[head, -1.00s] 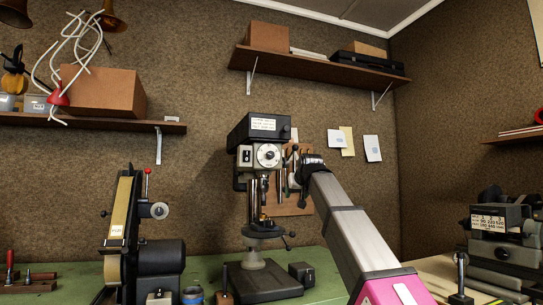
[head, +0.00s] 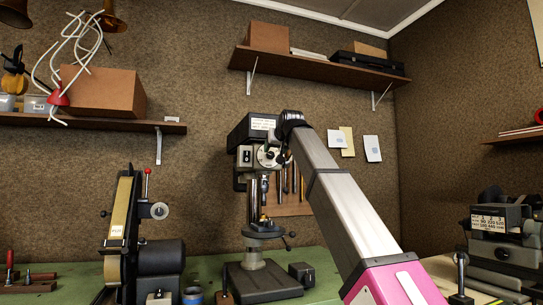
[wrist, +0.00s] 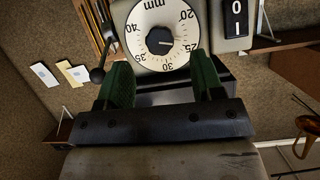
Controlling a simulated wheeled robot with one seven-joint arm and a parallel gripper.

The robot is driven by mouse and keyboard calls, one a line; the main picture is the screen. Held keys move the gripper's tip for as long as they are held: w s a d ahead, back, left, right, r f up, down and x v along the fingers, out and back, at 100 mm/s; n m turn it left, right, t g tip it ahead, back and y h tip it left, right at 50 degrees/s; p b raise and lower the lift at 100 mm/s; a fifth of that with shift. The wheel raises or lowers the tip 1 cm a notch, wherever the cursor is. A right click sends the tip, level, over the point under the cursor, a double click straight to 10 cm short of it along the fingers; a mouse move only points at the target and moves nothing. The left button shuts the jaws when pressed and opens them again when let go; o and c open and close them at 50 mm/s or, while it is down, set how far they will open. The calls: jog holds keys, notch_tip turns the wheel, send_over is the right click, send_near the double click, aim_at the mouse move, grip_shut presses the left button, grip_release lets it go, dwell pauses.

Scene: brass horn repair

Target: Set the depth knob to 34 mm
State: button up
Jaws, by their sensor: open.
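The drill press (head: 252,130) stands on the green bench, its round white depth dial (head: 265,158) partly behind my gripper in the head view. In the wrist view the dial (wrist: 184,29) faces me, marked in mm, with 20, 25, 30, 35 and 40 legible. The black depth knob (wrist: 159,40) sits at its centre; its short light mark points right, close to 25. My gripper (wrist: 160,80) is open and empty, its green fingers short of the dial and below it in the wrist view, spread wider than the knob.
A lever with a black ball (wrist: 97,75) is close beside my left finger in the wrist view. A switch plate marked 0 (wrist: 237,16) is right of the dial. A belt sander (head: 125,235) stands left of the drill press. A shelf (head: 320,68) hangs above.

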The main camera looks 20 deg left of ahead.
aim_at(271, 155)
jog(key=shift+x, duration=2.55)
jog(key=c, duration=0.9)
